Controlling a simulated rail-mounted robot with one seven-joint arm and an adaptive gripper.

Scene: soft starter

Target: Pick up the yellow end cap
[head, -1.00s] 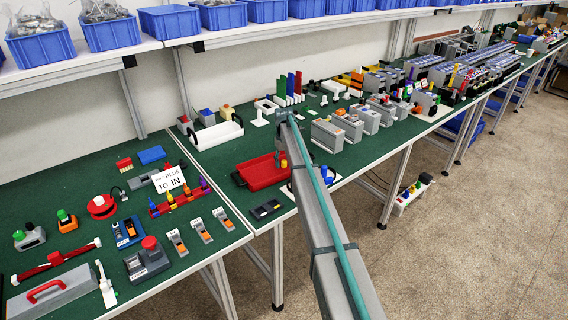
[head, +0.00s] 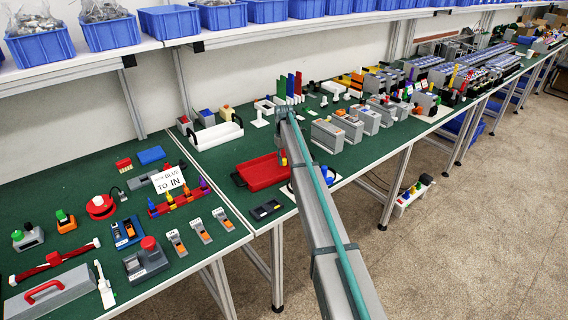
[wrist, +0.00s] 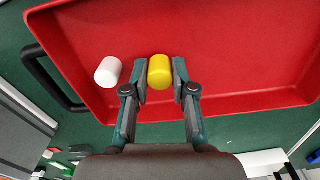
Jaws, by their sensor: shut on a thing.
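The yellow end cap (wrist: 160,72) is a short yellow cylinder. In the wrist view it sits between the two fingers of my gripper (wrist: 160,78), which is shut on it. The cap is over the red tray (wrist: 230,60), near the tray's edge. I cannot tell whether it touches the tray floor.
A white cylinder (wrist: 108,72) lies in the tray just left of my gripper. A black handle (wrist: 52,80) is on the tray's side. A white tray with black handles (head: 217,134) stands behind, and a dark block (head: 266,210) lies in front.

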